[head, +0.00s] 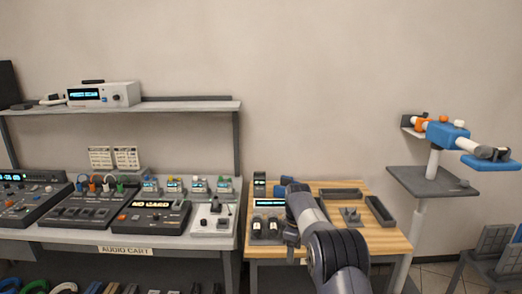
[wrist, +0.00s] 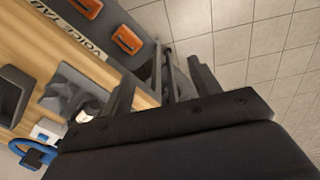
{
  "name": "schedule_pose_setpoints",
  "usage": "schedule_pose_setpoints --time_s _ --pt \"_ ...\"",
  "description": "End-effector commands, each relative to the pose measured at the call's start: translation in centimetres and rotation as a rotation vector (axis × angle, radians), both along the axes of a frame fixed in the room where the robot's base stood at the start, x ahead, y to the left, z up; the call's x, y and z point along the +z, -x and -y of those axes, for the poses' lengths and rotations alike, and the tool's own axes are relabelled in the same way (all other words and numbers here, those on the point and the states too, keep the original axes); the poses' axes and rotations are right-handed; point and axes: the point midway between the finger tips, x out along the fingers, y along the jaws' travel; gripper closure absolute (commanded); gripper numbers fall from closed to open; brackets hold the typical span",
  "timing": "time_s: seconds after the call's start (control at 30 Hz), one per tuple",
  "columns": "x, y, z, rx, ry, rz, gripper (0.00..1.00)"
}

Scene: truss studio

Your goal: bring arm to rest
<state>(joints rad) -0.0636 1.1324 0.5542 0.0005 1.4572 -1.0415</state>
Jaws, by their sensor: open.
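My arm (head: 335,255) rises from the bottom of the head view and reaches over the wooden table (head: 335,190), bent at a dark joint. In the wrist view my gripper (wrist: 163,88) has its two dark fingers spread apart, with nothing visible between them. The fingers point past the table's edge, with tiled floor beyond. In the head view the fingertips are too small and partly hidden to make out clearly.
Dark trays (head: 380,211) and small devices (head: 260,185) stand on the wooden table around my arm. The audio cart (head: 125,250) with mixers is on the left. A stand with a blue clamp (head: 447,134) is on the right. The wall area above the table is clear.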

Motion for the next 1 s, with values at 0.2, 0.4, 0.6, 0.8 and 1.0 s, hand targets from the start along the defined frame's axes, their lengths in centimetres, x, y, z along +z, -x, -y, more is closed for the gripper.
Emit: schedule_pose_setpoints --time_s 0.2,0.4,0.6,0.8,1.0 --pt "-0.3 0.1 0.1 -0.012 0.0 0.001 0.41" --pt "-0.3 0.1 0.1 -0.012 0.0 0.001 0.41" --pt "0.3 -0.2 0.5 -0.029 -0.001 0.021 0.41" --pt "2.1 -0.9 1.7 -0.082 -0.003 0.076 0.41" --pt "4.2 -1.5 3.2 -0.144 -0.008 0.14 0.41"
